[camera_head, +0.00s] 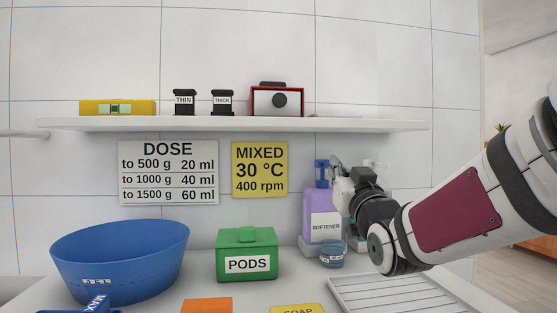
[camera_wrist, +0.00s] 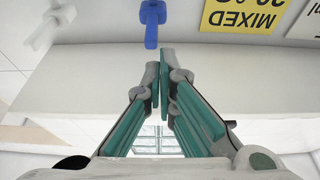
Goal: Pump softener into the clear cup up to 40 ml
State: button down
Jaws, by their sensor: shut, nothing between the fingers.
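The softener bottle (camera_head: 321,218) is lilac with a blue pump and a white SOFTENER label. In the wrist view the shut, empty fingers (camera_wrist: 161,62) point towards the blue pump head (camera_wrist: 151,15). I cannot tell whether they touch it.
A white pump (camera_wrist: 48,24) shows near the bottle. A green PODS box (camera_head: 247,245) and a blue basin (camera_head: 120,255) stand to the left. A ribbed drainer (camera_head: 395,295) lies at front right. The shelf (camera_head: 240,124) overhangs the counter. A DOSE sign (camera_head: 168,190) pairs 1000 g with 40 ml.

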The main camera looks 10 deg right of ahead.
aim_at(327, 165)
jog(key=b+x, duration=0.1)
jog(key=x, duration=0.9)
jog(key=shift+f, duration=0.1)
dwell(0.4)
